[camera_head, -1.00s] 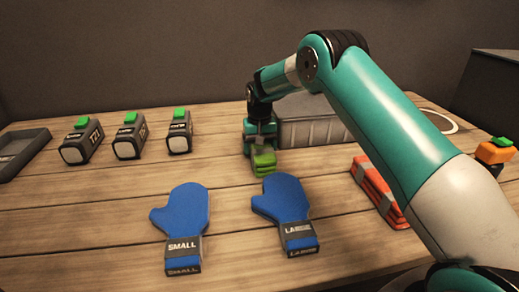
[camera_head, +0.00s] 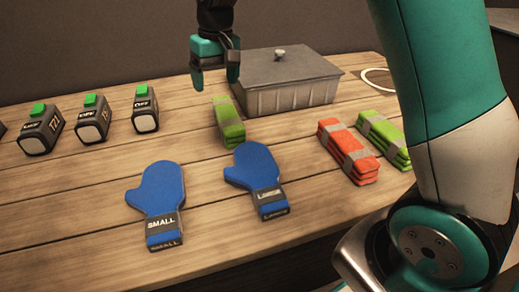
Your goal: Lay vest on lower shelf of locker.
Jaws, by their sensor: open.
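A folded lime-green vest (camera_head: 228,122) with a grey band lies on the wooden table just left of a lidded grey bin. A folded orange vest (camera_head: 348,152) with grey bands lies to the right, and a second lime-green folded vest (camera_head: 383,138) lies close beside it. My gripper (camera_head: 214,78) is open and empty, pointing down above and slightly behind the first green vest, apart from it. No locker or shelf that I can identify is in view.
The grey bin (camera_head: 290,98) has a closed lid with a knob. Two blue mitts (camera_head: 158,195) marked small and large lie in front. Several dark boxes with green buttons (camera_head: 92,122) stand at left. A white ring (camera_head: 378,79) lies at the back right. The front left tabletop is clear.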

